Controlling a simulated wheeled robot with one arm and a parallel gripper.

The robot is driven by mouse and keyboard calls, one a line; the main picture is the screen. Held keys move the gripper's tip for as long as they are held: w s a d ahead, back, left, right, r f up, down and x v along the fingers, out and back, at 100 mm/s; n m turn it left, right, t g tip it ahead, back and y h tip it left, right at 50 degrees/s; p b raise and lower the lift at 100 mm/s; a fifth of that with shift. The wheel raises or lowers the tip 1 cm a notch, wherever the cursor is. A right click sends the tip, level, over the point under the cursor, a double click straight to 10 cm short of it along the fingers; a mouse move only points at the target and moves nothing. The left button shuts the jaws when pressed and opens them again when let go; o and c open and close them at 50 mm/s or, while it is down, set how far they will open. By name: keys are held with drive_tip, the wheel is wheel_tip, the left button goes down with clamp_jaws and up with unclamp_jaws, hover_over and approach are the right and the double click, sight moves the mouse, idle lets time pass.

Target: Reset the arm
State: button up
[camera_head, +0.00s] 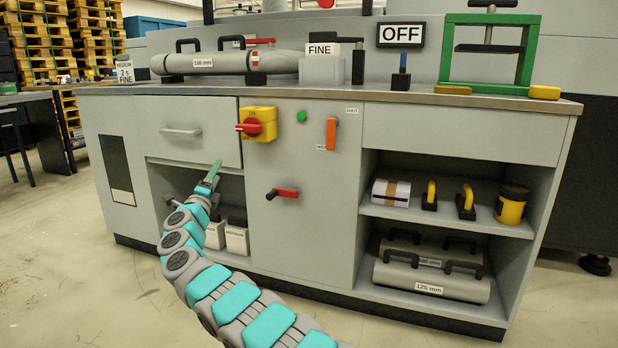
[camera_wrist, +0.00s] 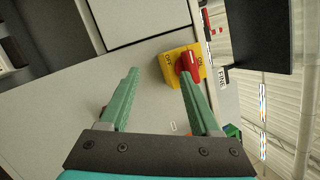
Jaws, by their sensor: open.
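My arm reaches up from the bottom of the head view toward the grey cabinet (camera_head: 340,225). My gripper (camera_head: 216,166), with green fingers, is in front of the cabinet's left half, below the drawer (camera_head: 190,130) and left of the yellow switch box. In the wrist view my gripper (camera_wrist: 158,78) is open, with nothing between its fingers. The yellow switch box (camera_head: 258,112) with a red rotary knob (camera_head: 249,128) is on the cabinet front. The box (camera_wrist: 170,64) and its red knob (camera_wrist: 189,63) also show in the wrist view, beyond the right finger.
A red-handled lever (camera_head: 285,193) and an orange handle (camera_head: 331,134) stick out of the cabinet front. Right shelves hold grey rollers (camera_head: 430,281), yellow-handled tools and a yellow jar (camera_head: 511,205). The worktop carries a roller (camera_head: 225,62) and a green press (camera_head: 489,50). Open floor lies at left.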

drive_tip(key=d+r+n+g+y, duration=0.2)
drive_tip(key=d+r+n+y, duration=0.6)
drive_tip(key=n, duration=0.6)
drive_tip(key=s+d+f+n+g+h, duration=0.2)
drive_tip(key=s+d+f+g, duration=0.25)
drive_tip(key=s+d, duration=0.45)
drive_tip(key=s+d+f+n+g+h, duration=0.2)
drive_tip(key=s+d+f+n+g, duration=0.3)
drive_tip(key=d, duration=0.6)
drive_tip(key=s+d+f+n+g+h, duration=0.1)
drive_tip(key=s+d+f+g, duration=0.4)
drive_tip(key=s, duration=1.2)
drive_tip(key=s+d+f+g, duration=0.35)
drive_tip(key=s+f, duration=0.35)
drive_tip(key=s, duration=1)
drive_tip(key=s+d+f+n+g+h, duration=0.1)
drive_tip(key=s+d+f+g, duration=0.35)
drive_tip(key=s, duration=1.35)
wheel_tip(320, 180, up, 12)
drive_tip(key=d+t+p, duration=0.1)
drive_tip(key=p, duration=1.2)
drive_tip(key=shift+s+f, duration=0.15)
drive_tip(key=shift+s, duration=0.05)
drive_tip(key=shift+w+t, duration=0.1)
drive_tip(key=shift+t, duration=0.15)
